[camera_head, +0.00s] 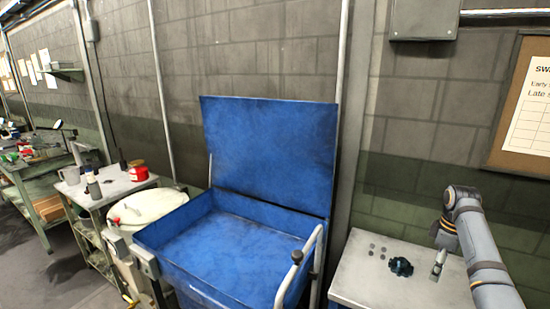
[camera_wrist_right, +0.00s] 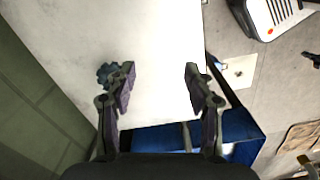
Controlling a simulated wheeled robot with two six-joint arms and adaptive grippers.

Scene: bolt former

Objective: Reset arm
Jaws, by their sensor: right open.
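My right arm comes in from the right in the head view, and its gripper (camera_head: 438,264) hangs over a white-topped table (camera_head: 365,285). In the right wrist view my right gripper (camera_wrist_right: 160,82) is open, with nothing between its fingers and pale tabletop beyond. A dark blue-black toothed part (camera_head: 401,267) lies on the table left of the gripper. It also shows in the right wrist view (camera_wrist_right: 104,75), partly behind one finger. My left gripper is not in view.
A blue open-lidded bin (camera_head: 265,150) with a pale handrail stands left of the table. A white drum (camera_head: 150,205) and a cart (camera_head: 110,188) with a red can stand farther left. The wall is close behind.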

